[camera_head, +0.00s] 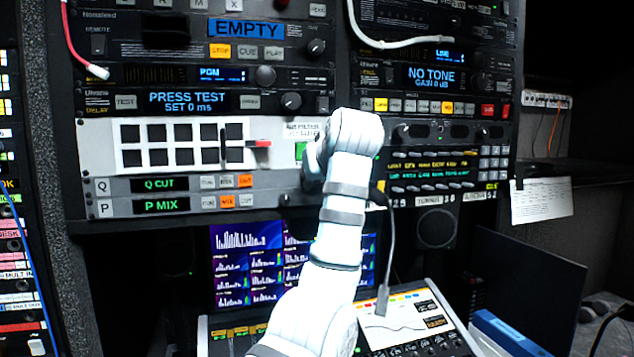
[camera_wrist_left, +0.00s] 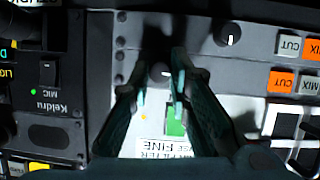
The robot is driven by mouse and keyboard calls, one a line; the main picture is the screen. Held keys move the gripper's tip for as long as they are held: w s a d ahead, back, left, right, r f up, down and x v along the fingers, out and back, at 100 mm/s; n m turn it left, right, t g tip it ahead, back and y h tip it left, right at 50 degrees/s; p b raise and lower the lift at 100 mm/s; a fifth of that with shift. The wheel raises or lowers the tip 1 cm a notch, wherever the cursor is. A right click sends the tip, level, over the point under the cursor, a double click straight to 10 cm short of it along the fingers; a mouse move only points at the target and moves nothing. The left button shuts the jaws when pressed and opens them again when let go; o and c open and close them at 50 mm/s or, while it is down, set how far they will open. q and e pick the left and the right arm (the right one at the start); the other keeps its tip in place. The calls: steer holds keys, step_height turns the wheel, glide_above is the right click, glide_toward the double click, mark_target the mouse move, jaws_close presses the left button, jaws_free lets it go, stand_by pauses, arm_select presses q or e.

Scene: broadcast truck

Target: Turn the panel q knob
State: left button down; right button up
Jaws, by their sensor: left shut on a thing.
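My left gripper (camera_wrist_left: 162,82) is shut on a small dark round knob (camera_wrist_left: 159,70), which sits between its fingertips in the left wrist view. This knob lines up with the Q row of the panel, whose green display reads Q CUT (camera_head: 160,184) in the head view. My white left arm hides the knob and the fingers in the head view. A second knob with a white mark (camera_wrist_left: 230,38) stands beside the gripper, in line with the P row, whose display reads P MIX (camera_head: 160,205). My right gripper is not in view.
A lit green button (camera_wrist_left: 176,122) and a white label (camera_wrist_left: 166,149) lie close to the fingers. Lit orange buttons (camera_wrist_left: 281,81) are to the right. Below the rack are a screen with graphs (camera_head: 245,240) and a mixing desk (camera_head: 415,320).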

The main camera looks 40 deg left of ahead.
arm_select(q)
steer(key=shift+s+a+f+n+t+h+b, duration=0.15)
steer(key=shift+n+t+h+b, duration=0.2)
steer(key=shift+n+t+b, duration=1.1)
steer(key=shift+s+f+n+t+h+b, duration=0.15)
steer(key=shift+n+t+h+b, duration=0.4)
steer(key=shift+n+b, duration=1.5)
steer(key=shift+w+t, duration=0.1)
steer(key=shift+t, duration=0.3)
steer(key=c, duration=1.5)
jaws_free()
